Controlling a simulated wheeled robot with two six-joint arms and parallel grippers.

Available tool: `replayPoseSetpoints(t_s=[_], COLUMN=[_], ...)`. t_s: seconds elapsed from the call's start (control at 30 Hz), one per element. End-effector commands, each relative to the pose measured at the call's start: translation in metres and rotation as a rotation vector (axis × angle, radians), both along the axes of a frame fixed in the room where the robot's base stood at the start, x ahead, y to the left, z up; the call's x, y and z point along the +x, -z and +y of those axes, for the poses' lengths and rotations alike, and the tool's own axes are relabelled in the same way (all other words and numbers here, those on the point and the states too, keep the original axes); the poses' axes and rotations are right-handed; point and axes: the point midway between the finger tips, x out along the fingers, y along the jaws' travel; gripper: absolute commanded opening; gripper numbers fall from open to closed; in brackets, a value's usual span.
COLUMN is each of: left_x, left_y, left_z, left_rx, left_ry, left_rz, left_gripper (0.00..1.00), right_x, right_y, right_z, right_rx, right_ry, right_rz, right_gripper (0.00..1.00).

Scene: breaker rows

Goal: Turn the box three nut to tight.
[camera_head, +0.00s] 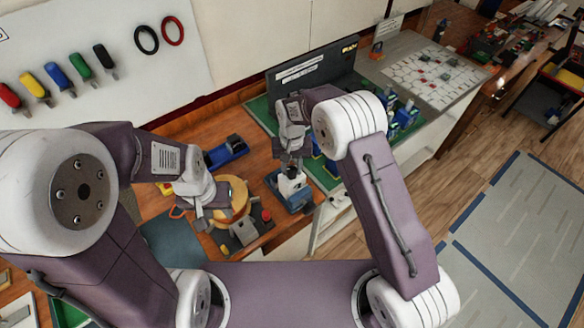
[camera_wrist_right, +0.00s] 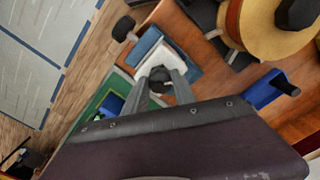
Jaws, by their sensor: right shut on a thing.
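A small box with a white top and blue-grey base (camera_head: 290,190) stands near the front edge of the bench. It also shows in the right wrist view (camera_wrist_right: 148,44). A dark nut (camera_wrist_right: 159,74) sits on its white top. My right gripper (camera_head: 291,163) reaches down over this box, and its two fingers are shut on the nut, one on each side. The fingers hide part of the nut, and I cannot read a number on the box. My left gripper (camera_head: 207,203) hangs beside a round wooden piece (camera_head: 236,194); its fingertips are too unclear to tell their opening.
Several blue boxes (camera_head: 403,118) stand on the green mat (camera_head: 262,113) at the back, before a dark upright panel (camera_head: 318,72). A blue tool (camera_head: 227,150) lies left of my right gripper. A grey block with a red knob (camera_head: 248,232) stands at the front.

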Motion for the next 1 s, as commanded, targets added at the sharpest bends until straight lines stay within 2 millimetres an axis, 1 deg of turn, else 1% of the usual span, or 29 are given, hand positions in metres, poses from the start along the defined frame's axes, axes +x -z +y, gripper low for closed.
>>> replayPoseSetpoints(t_s=[0.2, 0.63, 0.67, 0.7, 0.73, 1.0], left_x=[0.0, 0.0, 0.0, 0.0, 0.0, 0.0], left_y=[0.0004, 0.0004, 0.0004, 0.0004, 0.0004, 0.0006], left_z=[0.0, 0.0, 0.0, 0.0, 0.0, 0.0], left_rx=[0.0, 0.0, 0.0, 0.0, 0.0, 0.0], left_ry=[0.0, 0.0, 0.0, 0.0, 0.0, 0.0], left_rz=[0.0, 0.0, 0.0, 0.0, 0.0, 0.0], left_gripper=[0.36, 0.36, 0.36, 0.36, 0.36, 0.36], right_x=[0.0024, 0.0023, 0.0023, 0.0022, 0.002, 0.0008], right_y=[-0.0016, -0.0016, -0.0016, -0.0015, -0.0014, -0.0005], right_z=[0.0008, 0.0008, 0.0008, 0.0007, 0.0007, 0.0003], right_rx=[0.003, 0.003, 0.003, 0.003, 0.003, 0.001], right_ry=[0.041, 0.049, 0.049, 0.048, 0.048, 0.048], right_rz=[-0.008, -0.008, -0.008, -0.007, -0.007, -0.003], right_gripper=[0.0, 0.0, 0.34, 0.45, 0.54, 0.54])
